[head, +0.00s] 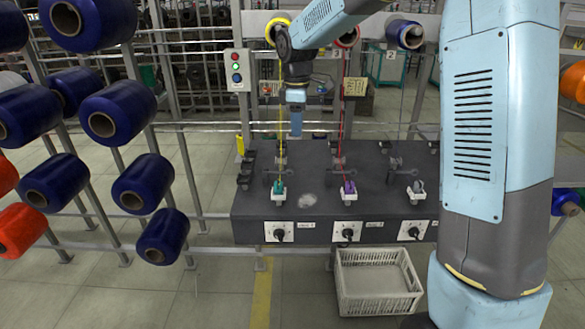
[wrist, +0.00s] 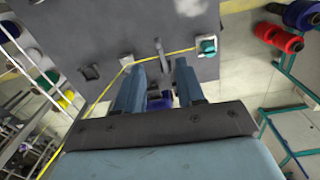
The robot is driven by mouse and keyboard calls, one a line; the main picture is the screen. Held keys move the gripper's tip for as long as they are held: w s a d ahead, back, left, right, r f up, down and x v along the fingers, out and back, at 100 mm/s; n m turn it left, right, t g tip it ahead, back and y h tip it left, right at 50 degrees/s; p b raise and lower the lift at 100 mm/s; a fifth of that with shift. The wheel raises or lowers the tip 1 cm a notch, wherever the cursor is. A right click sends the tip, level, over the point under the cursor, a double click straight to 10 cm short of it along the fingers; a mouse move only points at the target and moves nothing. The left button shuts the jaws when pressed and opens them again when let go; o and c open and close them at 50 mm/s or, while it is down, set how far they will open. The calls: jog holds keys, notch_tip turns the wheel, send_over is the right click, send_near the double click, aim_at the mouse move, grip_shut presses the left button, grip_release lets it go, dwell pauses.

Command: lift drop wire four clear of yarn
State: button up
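My gripper (head: 296,130) points down above the back of the dark bench, near the yellow yarn (head: 281,110). In the wrist view my gripper (wrist: 157,82) has its two blue fingers apart, with a gap between them. A thin grey metal lever (wrist: 160,52), possibly a drop wire, stands beyond the fingertips, roughly in line with the gap. The yellow yarn (wrist: 178,52) crosses beside this lever and runs to a teal bobbin (wrist: 207,46) in a white holder. I cannot tell which drop wire is number four. I see no clear contact between fingers and lever.
The dark bench (head: 320,222) carries more stations with red yarn (head: 342,105), a purple bobbin (head: 349,187) and a grey bobbin (head: 417,187). Black knobs line its front. A white crate (head: 375,290) stands on the floor. Blue spools (head: 110,112) hang on racks at left.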

aim_at(279, 172)
jog(key=shift+n, duration=0.5)
jog(key=f, duration=0.5)
jog(key=w+a+f, duration=0.1)
jog(key=f, duration=0.9)
jog(key=shift+w+a+f, duration=0.25)
jog(key=shift+a, duration=0.05)
grip_shut()
jog(key=shift+d, duration=0.1)
dwell(0.5)
